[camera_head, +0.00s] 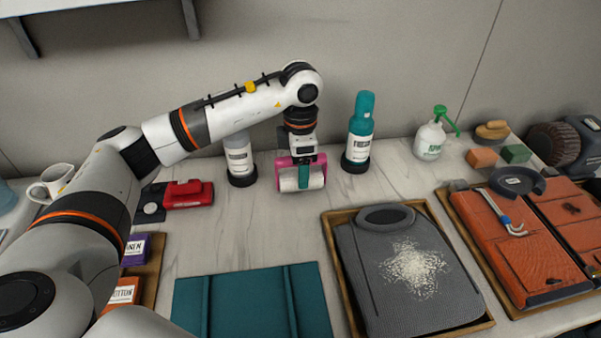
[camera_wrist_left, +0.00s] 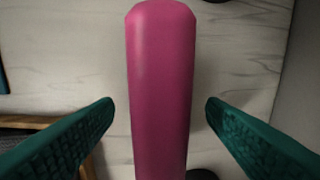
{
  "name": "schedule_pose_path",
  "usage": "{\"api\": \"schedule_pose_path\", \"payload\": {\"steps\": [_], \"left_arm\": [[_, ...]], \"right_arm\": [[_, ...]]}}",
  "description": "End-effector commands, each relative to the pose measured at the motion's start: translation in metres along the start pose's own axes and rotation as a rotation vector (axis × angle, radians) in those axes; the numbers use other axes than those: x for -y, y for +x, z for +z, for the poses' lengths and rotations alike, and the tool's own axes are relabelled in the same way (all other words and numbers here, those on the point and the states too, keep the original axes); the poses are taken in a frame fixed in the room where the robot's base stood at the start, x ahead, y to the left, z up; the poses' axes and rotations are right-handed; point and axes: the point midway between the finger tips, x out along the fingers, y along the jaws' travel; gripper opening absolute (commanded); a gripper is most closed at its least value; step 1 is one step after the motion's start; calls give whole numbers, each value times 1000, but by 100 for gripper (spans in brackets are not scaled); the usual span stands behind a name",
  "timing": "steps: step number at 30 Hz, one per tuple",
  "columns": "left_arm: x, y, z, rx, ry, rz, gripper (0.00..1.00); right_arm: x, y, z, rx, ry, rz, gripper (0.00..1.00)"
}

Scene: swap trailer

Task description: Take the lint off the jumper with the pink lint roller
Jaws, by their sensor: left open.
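The pink lint roller (camera_head: 287,183) is at the back middle of the counter, with a white roll showing at its front. My left gripper (camera_head: 304,176) is over it from above, with a teal finger in front of the roll. In the left wrist view the pink handle (camera_wrist_left: 160,80) runs between the two teal fingers, with a gap on each side, so the gripper (camera_wrist_left: 160,108) is open around it. The grey jumper (camera_head: 365,278) lies folded in a wooden tray (camera_head: 333,262) at the right front, with a patch of white lint (camera_head: 415,268) on its chest. My right gripper is not in view.
A grey-white bottle (camera_head: 238,158) and a teal-topped bottle (camera_head: 360,135) stand on either side of the roller. A teal folded cloth (camera_head: 250,303) lies in front. A tray with orange garments (camera_head: 530,250) is at the right. The counter between roller and cloth is clear.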

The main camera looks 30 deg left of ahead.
Motion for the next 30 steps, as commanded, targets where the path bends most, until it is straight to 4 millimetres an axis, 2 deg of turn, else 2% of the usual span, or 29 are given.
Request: {"api": "schedule_pose_path", "payload": {"steps": [8, 11, 18, 26, 30], "left_arm": [[0, 6, 0, -1, 0, 0, 65], [0, 6, 0, -1, 0, 0, 52], [0, 6, 0, -1, 0, 0, 14], [0, 2, 0, -2, 0, -1, 14], [1, -16, -1, -5, 1, -3, 14]], "right_arm": [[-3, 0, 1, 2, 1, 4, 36], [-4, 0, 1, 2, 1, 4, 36], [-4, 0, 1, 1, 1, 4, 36], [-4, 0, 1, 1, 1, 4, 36], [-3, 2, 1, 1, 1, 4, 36]]}}
